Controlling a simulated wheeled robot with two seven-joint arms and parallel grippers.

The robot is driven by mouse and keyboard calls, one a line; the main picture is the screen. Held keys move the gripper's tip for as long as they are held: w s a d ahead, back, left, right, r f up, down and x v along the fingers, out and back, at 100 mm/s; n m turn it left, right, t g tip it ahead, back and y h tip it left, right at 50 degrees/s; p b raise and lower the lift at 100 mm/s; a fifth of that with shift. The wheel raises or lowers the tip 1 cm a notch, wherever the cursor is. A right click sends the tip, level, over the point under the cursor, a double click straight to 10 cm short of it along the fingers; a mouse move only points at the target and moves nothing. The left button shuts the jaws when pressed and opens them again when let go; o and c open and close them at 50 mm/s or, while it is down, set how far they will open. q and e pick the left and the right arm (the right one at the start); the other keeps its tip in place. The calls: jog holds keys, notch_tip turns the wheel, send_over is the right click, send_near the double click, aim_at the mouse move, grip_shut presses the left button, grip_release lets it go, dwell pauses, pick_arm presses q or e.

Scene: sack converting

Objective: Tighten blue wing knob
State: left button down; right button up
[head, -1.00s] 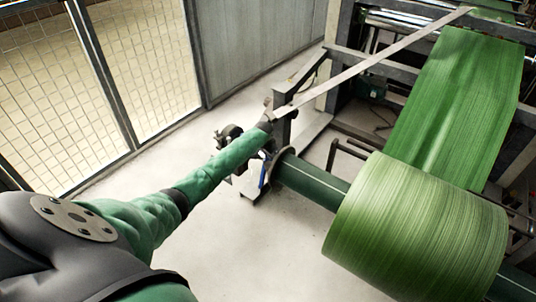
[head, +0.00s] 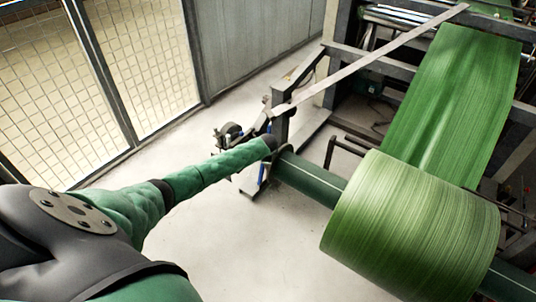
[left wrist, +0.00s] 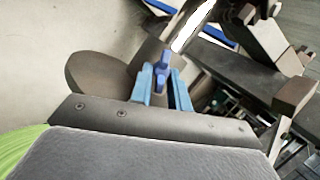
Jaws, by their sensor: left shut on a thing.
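The blue wing knob (left wrist: 161,66) shows in the left wrist view, its upper wing standing out between the light blue fingers of my left gripper (left wrist: 161,84). The gripper is shut on the knob; the fingers cover its lower part. My right gripper is in neither view.
A large green roll (head: 412,222) sits on the shaft, its woven web (head: 462,100) running up to the machine. A grey flat bar (head: 375,56) slopes above the frame. A mesh fence (head: 75,85) stands at left. The pale floor below the arm is clear.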

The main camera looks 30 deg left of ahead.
pick_arm(q)
jog(key=m+t+h, duration=0.1)
jog(key=m, duration=0.5)
jog(key=s+m+t+p, duration=0.1)
jog(key=m+t, duration=0.1)
jog(key=m, duration=0.5)
jog(key=f+m+t+h+p, duration=0.1)
jog(key=m+t, duration=0.1)
jog(key=m, duration=0.5)
jog(key=shift+s+a+h, duration=0.2)
jog(key=shift+a+h, duration=0.1)
jog(key=shift+a, duration=0.1)
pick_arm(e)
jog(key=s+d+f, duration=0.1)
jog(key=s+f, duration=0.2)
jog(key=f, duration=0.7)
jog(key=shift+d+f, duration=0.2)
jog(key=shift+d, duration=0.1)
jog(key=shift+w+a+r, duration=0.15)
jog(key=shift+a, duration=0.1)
pick_arm(q)
jog(key=c, duration=1.3)
grip_release()
jog(key=shift+c, duration=0.2)
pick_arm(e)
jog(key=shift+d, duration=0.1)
